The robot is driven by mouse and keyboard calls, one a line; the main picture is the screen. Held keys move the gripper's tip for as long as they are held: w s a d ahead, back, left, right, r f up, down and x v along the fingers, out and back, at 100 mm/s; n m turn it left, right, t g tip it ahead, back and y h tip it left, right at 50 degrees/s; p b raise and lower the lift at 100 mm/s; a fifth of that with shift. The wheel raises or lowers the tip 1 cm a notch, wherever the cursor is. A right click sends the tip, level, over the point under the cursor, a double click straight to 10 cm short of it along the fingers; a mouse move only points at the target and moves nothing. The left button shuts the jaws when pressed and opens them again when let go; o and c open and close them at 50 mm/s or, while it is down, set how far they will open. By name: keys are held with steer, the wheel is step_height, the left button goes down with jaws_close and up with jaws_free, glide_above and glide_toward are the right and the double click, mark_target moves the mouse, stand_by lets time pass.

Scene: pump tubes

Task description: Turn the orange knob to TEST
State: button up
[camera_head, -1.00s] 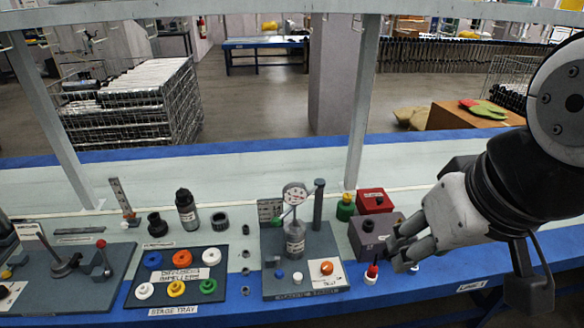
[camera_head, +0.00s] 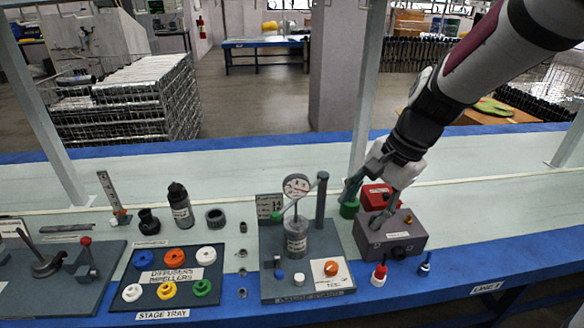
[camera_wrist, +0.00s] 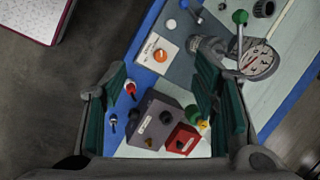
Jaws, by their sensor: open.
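The orange knob (camera_head: 331,268) sits on a white label plate at the front right of the grey test stand (camera_head: 275,289). In the wrist view the orange knob (camera_wrist: 160,55) is at upper middle, beyond the fingertips. My gripper (camera_head: 368,200) is open and points down above the grey box and the green-topped item, right of the stand and behind the knob. In the wrist view its green-padded fingers (camera_wrist: 160,85) are wide apart with nothing gripped between them.
A dial gauge (camera_head: 296,186) on a cylinder and a tall grey post (camera_head: 321,200) rise behind the knob. The grey box (camera_head: 408,236), red box (camera_head: 376,195) and red-topped bottle (camera_head: 379,274) stand to the right. The stage tray (camera_head: 154,303) is left. The bench behind is clear.

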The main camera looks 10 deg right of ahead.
steer(key=w+d+f+m+b, duration=0.25)
steer(key=w+f+m, duration=0.35)
steer(key=f, duration=0.5)
steer(key=m+y+b, duration=0.1)
steer(key=m, duration=0.2)
glide_toward(333, 266)
steer(key=shift+g, duration=0.4)
steer(key=x, duration=0.3)
steer(key=b+x, duration=0.1)
steer(key=x, duration=0.2)
steer(key=b+x, duration=0.1)
steer(key=x, duration=0.2)
steer(key=shift+w+f, duration=0.15)
steer(key=shift+w, duration=0.15)
steer(key=c, duration=1.2)
